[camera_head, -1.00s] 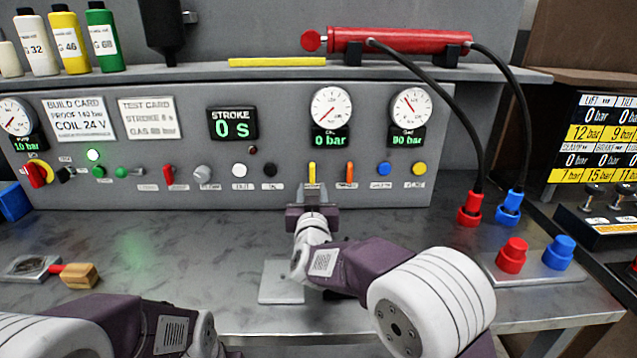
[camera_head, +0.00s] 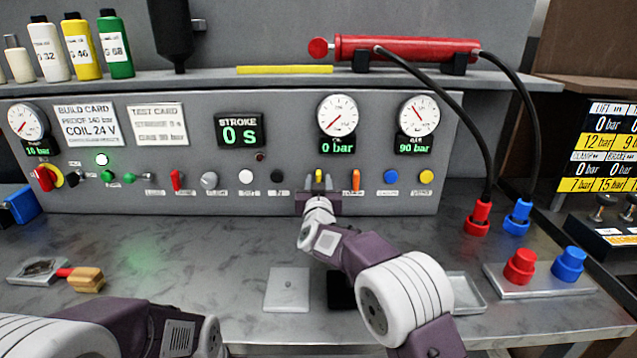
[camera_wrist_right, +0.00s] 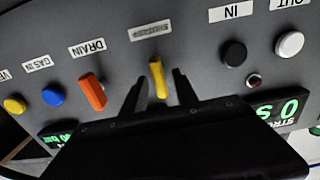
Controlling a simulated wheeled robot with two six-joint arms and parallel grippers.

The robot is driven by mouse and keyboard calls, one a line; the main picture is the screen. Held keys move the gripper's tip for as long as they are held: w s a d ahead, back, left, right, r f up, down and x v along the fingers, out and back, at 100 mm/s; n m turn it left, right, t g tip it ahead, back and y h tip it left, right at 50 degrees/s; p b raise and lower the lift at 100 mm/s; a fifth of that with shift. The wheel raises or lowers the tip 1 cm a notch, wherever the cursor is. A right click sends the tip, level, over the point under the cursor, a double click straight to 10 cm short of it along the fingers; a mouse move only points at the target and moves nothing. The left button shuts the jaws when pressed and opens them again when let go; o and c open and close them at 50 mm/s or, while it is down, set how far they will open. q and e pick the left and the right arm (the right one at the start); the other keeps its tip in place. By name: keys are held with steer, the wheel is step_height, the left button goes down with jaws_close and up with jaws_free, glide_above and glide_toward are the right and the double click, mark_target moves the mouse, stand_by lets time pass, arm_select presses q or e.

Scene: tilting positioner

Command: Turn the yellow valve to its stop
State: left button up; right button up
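The yellow valve (camera_head: 319,174) is a small upright lever on the grey panel, below the 0 bar gauge. My right gripper (camera_head: 319,188) is at the panel just below it and hides its lower part in the head view. In the right wrist view the yellow valve (camera_wrist_right: 158,79) stands between my two open dark fingers, with a visible gap on each side. Whether a finger touches it I cannot tell. My left arm enters at the lower left, but its gripper is outside the view.
An orange drain lever (camera_head: 356,180) is close to the right of the valve, and a black button (camera_head: 277,176) is to the left. A flat grey plate (camera_head: 287,290) and a shallow tray (camera_head: 468,292) lie on the bench. Black hoses run down at the right.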

jaws_close()
steer(key=m+b, duration=0.2)
steer(key=m, duration=0.4)
steer(key=m+b, duration=0.3)
steer(key=m, duration=0.2)
steer(key=f+m+b, duration=0.1)
steer(key=m+b, duration=0.2)
steer(key=m, duration=0.3)
steer(key=shift+d+m, duration=0.25)
steer(key=shift+m, duration=0.35)
stand_by(0.3)
steer(key=shift+o, duration=0.5)
jaws_free()
steer(key=shift+r, duration=0.15)
